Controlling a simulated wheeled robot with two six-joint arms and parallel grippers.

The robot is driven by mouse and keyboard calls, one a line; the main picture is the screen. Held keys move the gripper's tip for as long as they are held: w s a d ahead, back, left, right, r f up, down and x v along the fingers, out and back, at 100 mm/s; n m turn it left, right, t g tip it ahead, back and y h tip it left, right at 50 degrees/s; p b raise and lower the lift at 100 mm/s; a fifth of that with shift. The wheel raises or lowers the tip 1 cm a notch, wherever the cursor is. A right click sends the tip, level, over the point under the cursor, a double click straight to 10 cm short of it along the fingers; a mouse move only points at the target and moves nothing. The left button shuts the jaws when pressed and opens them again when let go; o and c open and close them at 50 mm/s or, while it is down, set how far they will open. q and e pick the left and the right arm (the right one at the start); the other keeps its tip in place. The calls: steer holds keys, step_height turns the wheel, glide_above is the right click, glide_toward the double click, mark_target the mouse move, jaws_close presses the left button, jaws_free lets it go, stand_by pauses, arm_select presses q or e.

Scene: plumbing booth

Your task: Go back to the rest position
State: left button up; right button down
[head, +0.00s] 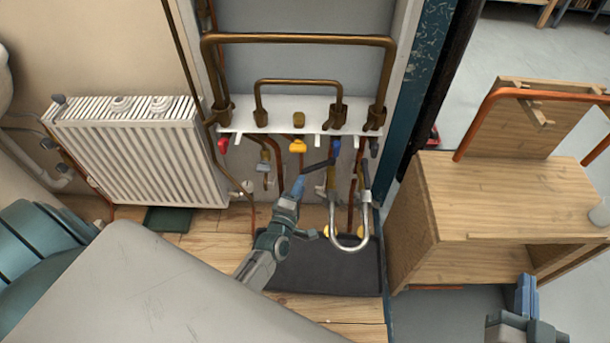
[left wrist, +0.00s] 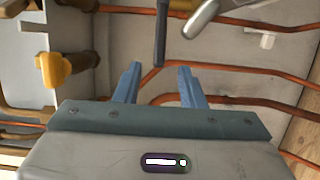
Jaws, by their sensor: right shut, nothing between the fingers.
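My left gripper (head: 300,180) is in front of the pipe manifold, just below its white plate. In the left wrist view its two blue fingers (left wrist: 160,85) stand apart with nothing gripped between them. A dark rod-like handle (left wrist: 161,35) lies beyond the fingertips in that view. My right gripper (head: 525,296) is at the bottom right, in front of the wooden bench. It is shut and empty, and its lower part is cut off by the picture edge.
The white manifold plate (head: 270,110) carries brass pipes, a red knob (head: 223,145) and a yellow valve handle (head: 297,145). A silver U-shaped hose (head: 348,245) hangs over a black tray (head: 330,272). A radiator (head: 140,150) stands left; the wooden bench (head: 500,195) stands right.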

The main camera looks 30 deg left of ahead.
arm_select(q)
steer(key=shift+s+d, duration=0.1)
steer(key=shift+s, duration=0.95)
